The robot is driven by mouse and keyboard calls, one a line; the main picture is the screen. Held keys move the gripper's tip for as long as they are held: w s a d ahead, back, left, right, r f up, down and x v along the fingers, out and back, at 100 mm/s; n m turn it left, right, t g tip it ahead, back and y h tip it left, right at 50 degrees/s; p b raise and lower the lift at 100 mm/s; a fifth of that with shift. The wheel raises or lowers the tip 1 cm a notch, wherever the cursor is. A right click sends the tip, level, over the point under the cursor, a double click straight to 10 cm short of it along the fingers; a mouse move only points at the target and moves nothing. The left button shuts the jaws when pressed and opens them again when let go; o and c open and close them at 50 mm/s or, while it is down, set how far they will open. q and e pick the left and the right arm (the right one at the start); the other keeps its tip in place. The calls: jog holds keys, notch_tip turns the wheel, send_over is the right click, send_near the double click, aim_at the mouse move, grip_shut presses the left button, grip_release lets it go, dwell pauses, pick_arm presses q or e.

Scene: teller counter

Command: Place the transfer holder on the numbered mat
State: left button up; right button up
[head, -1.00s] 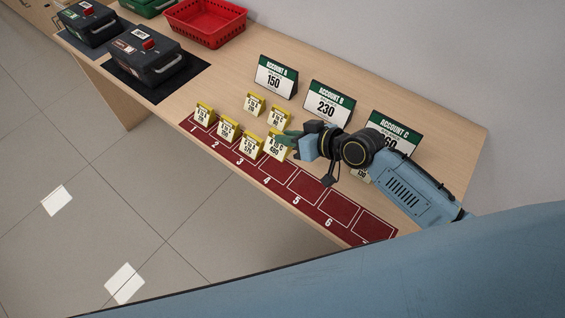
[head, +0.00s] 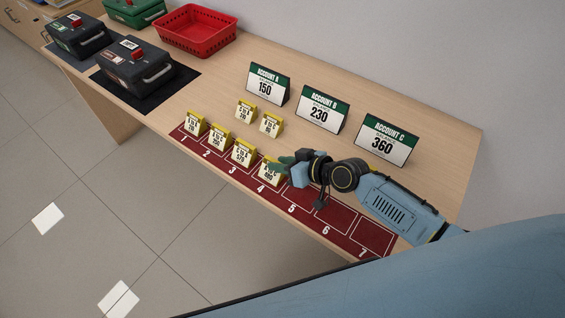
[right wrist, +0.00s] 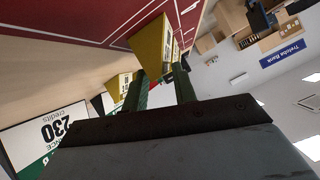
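The red numbered mat (head: 372,236) runs along the counter's front edge. Yellow holders with white cards stand at its spaces 1 (head: 195,123), 2 (head: 218,136) and 3 (head: 243,152). Another yellow holder (head: 271,171) is upright at space 4, at or just above the mat. My right gripper (head: 282,164) is at this holder. In the right wrist view the holder (right wrist: 153,42) sits between the green fingers (right wrist: 163,90), which appear closed on it; finger contact is partly hidden. My left gripper is not in view.
Two more yellow holders (head: 245,110) (head: 270,124) stand behind the mat. Signs for Account A (head: 266,84), B (head: 320,109) and C (head: 385,140) stand further back. Dark boxes (head: 136,69) and a red basket (head: 197,32) are at the left. Spaces 5 to 7 look empty.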

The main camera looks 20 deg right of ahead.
jog(key=shift+o, duration=1.3)
jog(key=shift+r, duration=0.1)
jog(key=p+v, duration=0.1)
jog(key=v, duration=1.1)
jog(key=shift+p, duration=0.3)
